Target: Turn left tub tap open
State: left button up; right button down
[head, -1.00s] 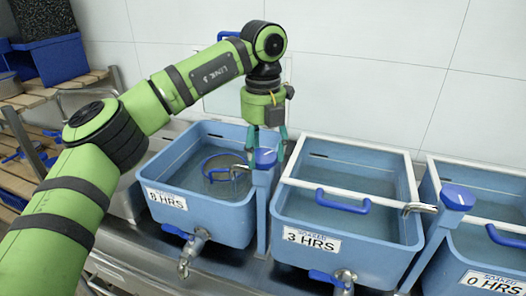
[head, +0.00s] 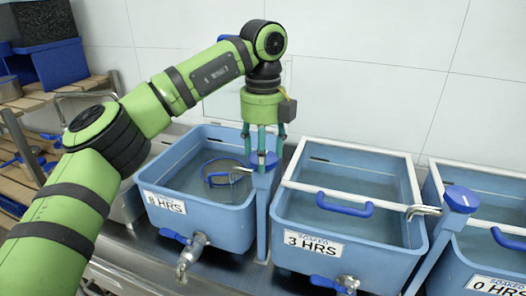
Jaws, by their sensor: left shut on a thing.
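The left tub (head: 215,216), labelled 8 HRS, is light blue and holds water with a blue-rimmed round basket in it. Its tap is a blue knob (head: 263,160) on top of a blue post (head: 262,215), with a metal spout (head: 241,170) pointing over the tub. My left gripper (head: 263,150) comes down from above with its green fingers around the knob, shut on it. The fingers hide part of the knob. My right gripper does not show.
The middle tub (head: 340,254), labelled 3 HRS, has a white frame with a blue handle (head: 343,204) and its own tap (head: 461,198). Another tub (head: 480,266), labelled 0 HRS, stands at right. A drain valve (head: 192,245) juts from the left tub. A tiled wall is behind.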

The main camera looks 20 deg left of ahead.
pick_arm(q)
jog(key=shift+s+f, duration=0.1)
jog(key=shift+f, duration=0.15)
jog(key=o, duration=1.1)
jog(key=shift+o, duration=0.2)
jog(key=shift+r, duration=0.1)
jog(key=shift+r, duration=0.15)
jog(key=shift+r, duration=0.3)
notch_tip(320, 180, up, 11)
